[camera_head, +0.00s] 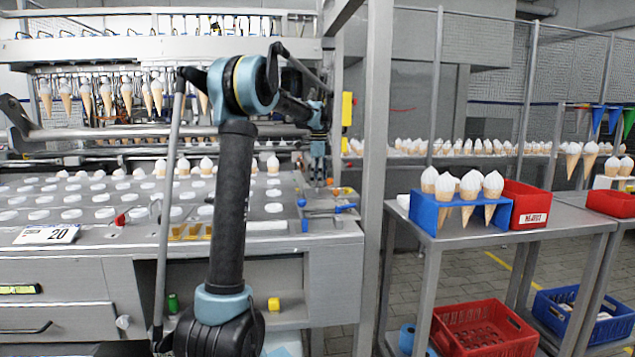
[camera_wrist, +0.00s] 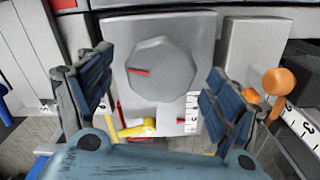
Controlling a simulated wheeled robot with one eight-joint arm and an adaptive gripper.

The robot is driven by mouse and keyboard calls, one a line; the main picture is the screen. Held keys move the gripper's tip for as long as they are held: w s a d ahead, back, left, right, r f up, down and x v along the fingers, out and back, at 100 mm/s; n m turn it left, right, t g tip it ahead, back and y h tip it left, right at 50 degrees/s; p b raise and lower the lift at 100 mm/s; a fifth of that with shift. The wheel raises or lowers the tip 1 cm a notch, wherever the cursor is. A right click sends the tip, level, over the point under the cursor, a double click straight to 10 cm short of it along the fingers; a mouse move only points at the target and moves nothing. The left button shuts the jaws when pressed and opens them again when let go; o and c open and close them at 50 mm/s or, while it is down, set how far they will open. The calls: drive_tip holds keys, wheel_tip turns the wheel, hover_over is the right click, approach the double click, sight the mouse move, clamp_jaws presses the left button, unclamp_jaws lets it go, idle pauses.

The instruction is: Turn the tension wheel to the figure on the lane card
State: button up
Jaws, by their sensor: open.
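The lane card (camera_head: 47,235), a white card with the figure 20, lies at the left on the machine's front deck. In the wrist view a grey faceted wheel (camera_wrist: 165,72), which looks like the tension wheel, sits on a grey plate. It has a red pointer mark (camera_wrist: 139,72) toward its left side. My gripper (camera_wrist: 160,75) is open, with one blue-padded finger on each side of the wheel and nothing held. Any contact with the wheel cannot be told. In the head view my gripper (camera_head: 318,172) is at the machine's right end, and the wheel is not clearly visible.
A yellow part (camera_wrist: 136,130) and a small numbered scale (camera_wrist: 190,108) are below the wheel. An orange ball knob (camera_wrist: 279,81) stands beside my right finger, near another numbered strip (camera_wrist: 300,124). A steel post (camera_head: 374,180) and a cone rack (camera_head: 460,215) are to the right.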

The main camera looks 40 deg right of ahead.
drive_tip(key=shift+r, duration=0.1)
wheel_tip(320, 180, up, 12)
idle(0.5)
drive_tip(key=shift+a, duration=0.1)
idle(0.4)
